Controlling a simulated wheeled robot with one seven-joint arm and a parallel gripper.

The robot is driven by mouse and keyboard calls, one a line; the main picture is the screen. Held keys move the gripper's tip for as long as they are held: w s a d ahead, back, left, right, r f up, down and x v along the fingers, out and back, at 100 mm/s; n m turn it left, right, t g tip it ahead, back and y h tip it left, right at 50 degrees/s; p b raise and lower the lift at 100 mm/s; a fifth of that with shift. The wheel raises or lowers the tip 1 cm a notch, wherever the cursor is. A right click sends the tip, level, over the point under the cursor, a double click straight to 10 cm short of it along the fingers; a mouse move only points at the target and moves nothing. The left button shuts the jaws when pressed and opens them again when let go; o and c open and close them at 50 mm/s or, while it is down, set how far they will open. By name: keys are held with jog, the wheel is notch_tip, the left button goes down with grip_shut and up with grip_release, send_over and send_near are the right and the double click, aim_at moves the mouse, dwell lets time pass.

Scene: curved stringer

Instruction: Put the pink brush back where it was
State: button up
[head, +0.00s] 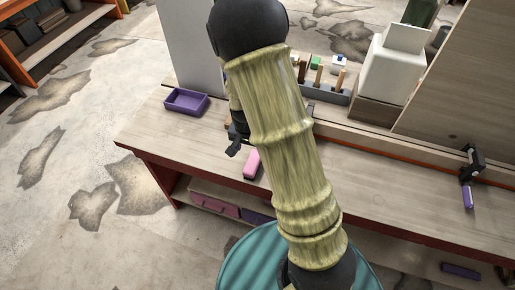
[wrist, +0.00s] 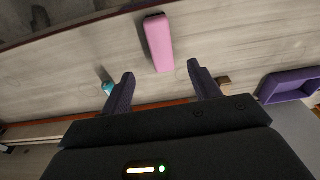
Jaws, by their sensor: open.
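The pink brush (head: 252,163) lies on the wooden workbench near its front edge, just below my gripper in the head view. In the wrist view the pink brush (wrist: 159,42) lies ahead of the fingertips, about midway between them, with a dark end toward the bench edge. My gripper (wrist: 160,80) is open, its two dark fingers apart with nothing between them. In the head view my gripper (head: 236,148) shows partly beside my arm, which hides part of the bench behind it.
A purple tray (head: 186,102) sits at the bench's left end; it shows in the wrist view (wrist: 290,84). A grey holder (head: 335,95) with upright tools and a white box (head: 392,70) stand at the back. A black clamp-like stand (head: 470,160) is at right. The front bench surface is mostly clear.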

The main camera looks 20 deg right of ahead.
jog(key=s+d+r+n+t, duration=0.1)
jog(key=s+r+n, duration=0.5)
jog(key=s+r, duration=0.6)
jog(key=shift+d+r+n+y, duration=0.15)
jog(key=shift+r+n+y, duration=0.25)
jog(key=shift+r, duration=0.15)
jog(key=shift+s, duration=0.1)
